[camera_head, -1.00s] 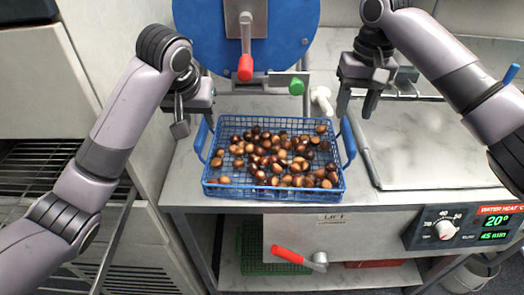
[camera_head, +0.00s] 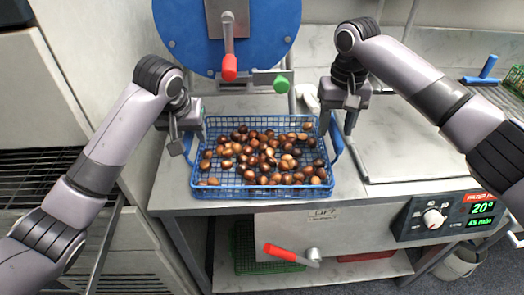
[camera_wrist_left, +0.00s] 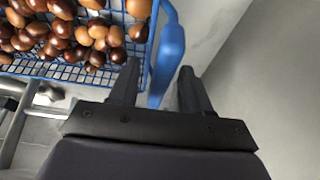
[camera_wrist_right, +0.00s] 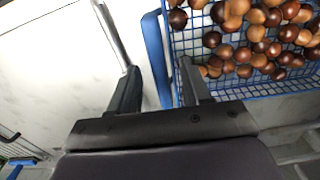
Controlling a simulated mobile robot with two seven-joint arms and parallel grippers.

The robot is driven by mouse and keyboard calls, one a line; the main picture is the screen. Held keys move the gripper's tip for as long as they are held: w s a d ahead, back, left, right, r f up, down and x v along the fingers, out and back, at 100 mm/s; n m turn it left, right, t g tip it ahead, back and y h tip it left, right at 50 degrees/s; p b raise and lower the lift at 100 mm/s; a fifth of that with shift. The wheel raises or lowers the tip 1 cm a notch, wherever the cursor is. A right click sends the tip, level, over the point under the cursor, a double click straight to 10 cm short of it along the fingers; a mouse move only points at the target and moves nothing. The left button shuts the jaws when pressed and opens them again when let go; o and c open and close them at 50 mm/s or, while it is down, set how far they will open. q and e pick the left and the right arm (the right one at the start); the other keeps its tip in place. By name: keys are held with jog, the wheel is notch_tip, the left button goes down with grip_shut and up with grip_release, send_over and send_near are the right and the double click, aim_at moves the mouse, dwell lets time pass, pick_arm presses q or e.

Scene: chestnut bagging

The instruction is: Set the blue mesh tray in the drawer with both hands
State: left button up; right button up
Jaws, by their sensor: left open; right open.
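The blue mesh tray (camera_head: 262,191), filled with brown chestnuts (camera_head: 262,157), sits level on the grey counter. My left gripper (camera_head: 184,143) is open at its left blue handle. In the left wrist view, this handle (camera_wrist_left: 172,48) lies between the two spread fingers. My right gripper (camera_head: 340,125) is open at the right handle (camera_head: 337,145). In the right wrist view, that handle (camera_wrist_right: 155,48) runs between the fingers. No grip on either handle is visible. At the left, a cabinet has a dark wire rack (camera_head: 40,172); I cannot tell whether it is the drawer.
Behind the tray stands a blue round machine (camera_head: 185,40) with a red-tipped lever (camera_head: 229,66) and a green knob (camera_head: 281,84). A flat metal lid (camera_head: 410,140) lies to the right. Below are a red handle (camera_head: 280,252) and a control panel (camera_head: 450,215).

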pick_arm(q)
jog(key=shift+w+f, duration=0.25)
jog(key=shift+f, duration=0.4)
pick_arm(e)
jog(key=shift+f, duration=0.7)
pick_arm(q)
grip_shut()
pick_arm(e)
grip_shut()
pick_arm(q)
jog(key=shift+a+f, duration=0.1)
jog(key=shift+a, duration=0.15)
pick_arm(e)
jog(key=shift+d, duration=0.2)
jog(key=shift+w+r, duration=0.1)
jog(key=shift+r, duration=0.05)
